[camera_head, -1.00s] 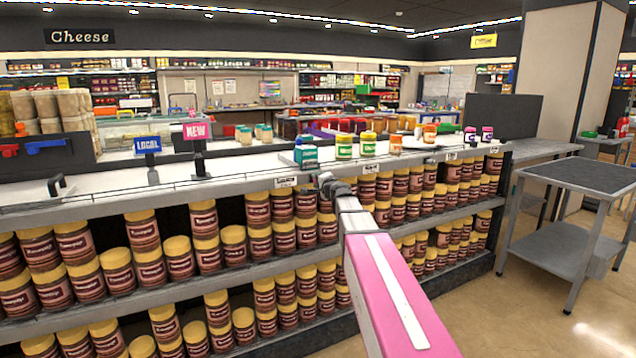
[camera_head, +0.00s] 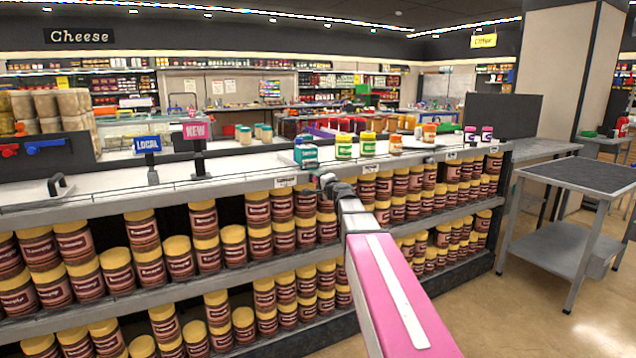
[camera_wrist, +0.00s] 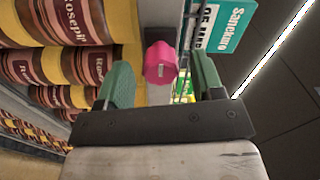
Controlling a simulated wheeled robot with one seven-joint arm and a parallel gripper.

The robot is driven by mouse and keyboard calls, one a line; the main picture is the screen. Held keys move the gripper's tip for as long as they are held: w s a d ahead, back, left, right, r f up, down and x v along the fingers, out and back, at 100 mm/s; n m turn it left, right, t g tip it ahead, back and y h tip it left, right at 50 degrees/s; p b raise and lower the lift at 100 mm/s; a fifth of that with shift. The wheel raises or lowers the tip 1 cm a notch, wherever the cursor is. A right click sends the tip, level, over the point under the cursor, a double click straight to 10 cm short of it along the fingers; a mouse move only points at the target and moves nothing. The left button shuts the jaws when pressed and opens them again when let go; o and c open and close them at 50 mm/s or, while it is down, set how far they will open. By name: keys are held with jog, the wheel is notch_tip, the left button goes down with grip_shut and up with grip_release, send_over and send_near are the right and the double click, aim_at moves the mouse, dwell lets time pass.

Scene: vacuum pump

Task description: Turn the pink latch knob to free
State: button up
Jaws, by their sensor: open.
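In the head view my gripper (camera_head: 328,183) is at the front edge of the counter, below a teal item. The knob cannot be made out there.
Jars with yellow lids (camera_head: 285,237) fill the shelves below the counter (camera_head: 230,170). A teal package (camera_wrist: 222,25) is close beside the right finger in the wrist view. Small jars stand on the counter top. A grey cart (camera_head: 575,175) stands at the right over open floor.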

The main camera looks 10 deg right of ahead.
jog(key=v, duration=0.9)
jog(key=s+a+f+n+g, duration=0.3)
jog(key=s+f, duration=0.1)
jog(key=f, duration=0.4)
jog(key=s+a+f+n+g, duration=0.2)
jog(key=s+f+n+g, duration=0.15)
jog(key=f, duration=0.35)
jog(key=s+a+f+n+g, duration=0.2)
jog(key=s+a+f+g, duration=0.15)
jog(key=f, duration=0.45)
jog(key=s+d+f+n+g+h, duration=0.2)
jog(key=s+f+g, duration=0.1)
jog(key=s+f, duration=0.3)
jog(key=s+d+f+n+g+h, duration=0.1)
jog(key=s+d+f+g+h, duration=0.2)
jog(key=s+f, duration=0.4)
jog(key=s+g, duration=0.1)
jog(key=s, duration=0.1)
jog(key=shift+s+f+n+h, duration=0.2)
jog(key=shift+s+n+h, duration=0.05)
jog(key=shift+n+h, duration=0.1)
